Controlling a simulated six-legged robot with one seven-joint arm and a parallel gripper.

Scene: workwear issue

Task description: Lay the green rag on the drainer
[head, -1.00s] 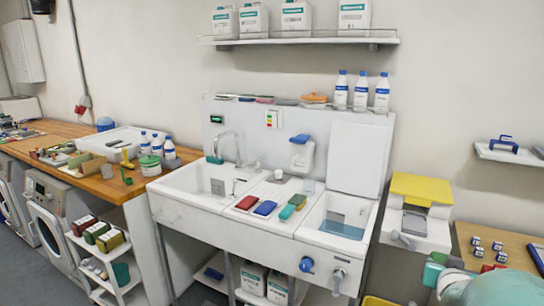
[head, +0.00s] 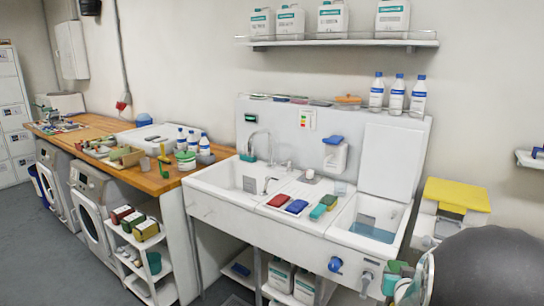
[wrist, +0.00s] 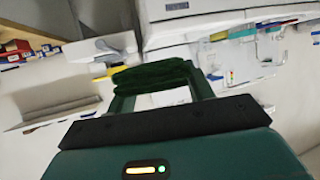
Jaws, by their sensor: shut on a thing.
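The green rag (wrist: 152,75) is a dark green fuzzy bundle across the fingertips of my gripper (wrist: 158,92) in the wrist view. My gripper is shut on it, with one green finger at each side below. In the head view the drainer (head: 284,207) is the white ribbed surface between the two sink basins. A red pad (head: 279,200), a blue pad (head: 297,206) and teal-green pads (head: 318,211) lie along its front part. Its back part looks mostly bare. My arm shows at the lower right of the head view, away from the drainer; the rag is not clearly visible there.
A left basin (head: 222,178) with a tap and a right basin (head: 374,232) flank the drainer. A raised white panel (head: 391,160) stands behind the right basin. White bottles (head: 397,95) stand on the back ledge. A wooden counter (head: 150,182) is on the left, with grey floor before it.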

